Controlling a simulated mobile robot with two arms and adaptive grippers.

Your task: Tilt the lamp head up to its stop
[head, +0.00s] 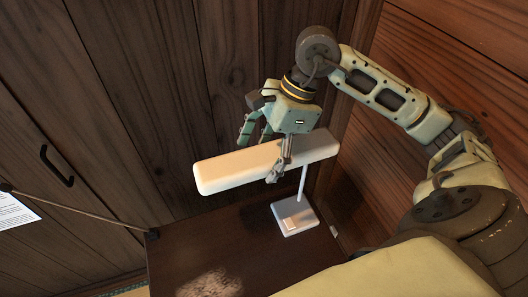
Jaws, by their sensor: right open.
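The lamp stands near the right side of a dark table. Its long cream lamp head (225,171) runs from lower left to upper right and looks close to level. A thin pale post (303,184) joins it to a white square base (295,219). My right gripper (259,155) is over the middle of the head, fingers pointing down. One finger is on the near side of the head and the green fingers show on the far side. The jaws are open around the head. Whether any finger touches it, I cannot tell. My left gripper is not in view.
The dark table top (230,250) is otherwise mostly bare. Wooden wall panels stand close behind and to the right. A black handle (57,166) is on the left panel. A rope (80,212) runs to the table's back left corner, near a white paper (14,211).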

